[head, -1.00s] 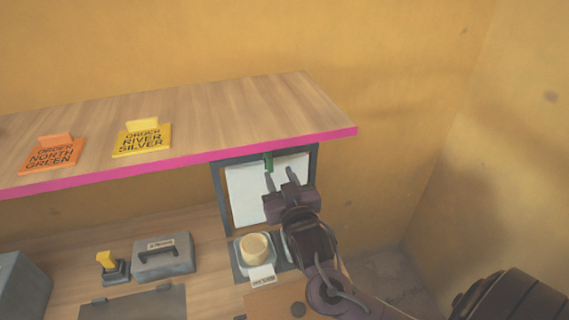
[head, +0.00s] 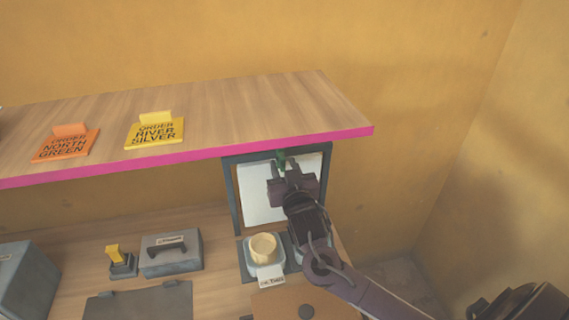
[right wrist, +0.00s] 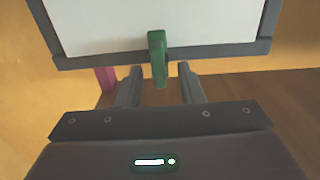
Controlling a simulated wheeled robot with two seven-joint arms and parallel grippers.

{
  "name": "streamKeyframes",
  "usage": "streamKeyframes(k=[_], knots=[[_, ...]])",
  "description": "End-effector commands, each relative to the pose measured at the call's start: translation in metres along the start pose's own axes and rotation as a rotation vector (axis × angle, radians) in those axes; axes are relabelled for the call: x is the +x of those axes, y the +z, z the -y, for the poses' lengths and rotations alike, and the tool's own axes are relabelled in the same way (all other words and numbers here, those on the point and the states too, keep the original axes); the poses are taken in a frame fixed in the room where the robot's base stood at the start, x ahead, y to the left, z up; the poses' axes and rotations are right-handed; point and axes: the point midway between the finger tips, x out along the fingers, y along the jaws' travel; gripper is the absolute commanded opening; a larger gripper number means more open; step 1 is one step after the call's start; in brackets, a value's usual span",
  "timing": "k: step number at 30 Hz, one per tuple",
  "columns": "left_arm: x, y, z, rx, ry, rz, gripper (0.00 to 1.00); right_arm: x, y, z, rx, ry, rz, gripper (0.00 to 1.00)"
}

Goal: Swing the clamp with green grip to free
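The clamp's green grip (right wrist: 157,58) hangs at the edge of the frame in the right wrist view, over a white sheet (right wrist: 150,22). In the head view the green grip (head: 281,157) shows just under the shelf's pink edge, partly hidden by my gripper. My right gripper (head: 281,167) is at the grip. In the right wrist view its two fingers (right wrist: 160,87) are apart, one on each side of the grip's lower end, with gaps on both sides. My left gripper is out of view.
A wooden shelf (head: 230,110) with a pink edge overhangs the frame (head: 232,195). Below are a cream cup (head: 263,247), a grey box with handle (head: 171,254) and a yellow-handled stamp (head: 121,261).

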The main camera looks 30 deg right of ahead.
Motion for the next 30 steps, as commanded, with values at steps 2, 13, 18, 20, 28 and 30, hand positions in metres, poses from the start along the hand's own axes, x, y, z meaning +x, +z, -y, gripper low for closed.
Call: streamKeyframes(k=[2,13,18,20,28,30], knots=[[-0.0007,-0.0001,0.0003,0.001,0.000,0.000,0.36,0.0021,-0.0002,0.0000,0.000,0.000,0.000,0.35],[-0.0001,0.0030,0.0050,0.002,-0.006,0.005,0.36,0.0018,0.0005,0.0000,0.000,0.000,0.000,0.12],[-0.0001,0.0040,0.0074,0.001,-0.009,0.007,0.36,0.0018,0.0005,0.0001,0.000,0.000,0.000,0.00],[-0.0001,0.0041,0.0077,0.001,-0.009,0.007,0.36,0.0017,0.0005,0.0001,0.000,0.000,0.000,0.00],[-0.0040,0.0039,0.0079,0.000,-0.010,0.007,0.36,0.0018,-0.0004,0.0003,-0.046,0.000,0.001,0.00],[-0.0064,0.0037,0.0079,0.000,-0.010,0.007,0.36,0.0018,-0.0008,0.0005,-0.077,0.000,0.002,0.00]])
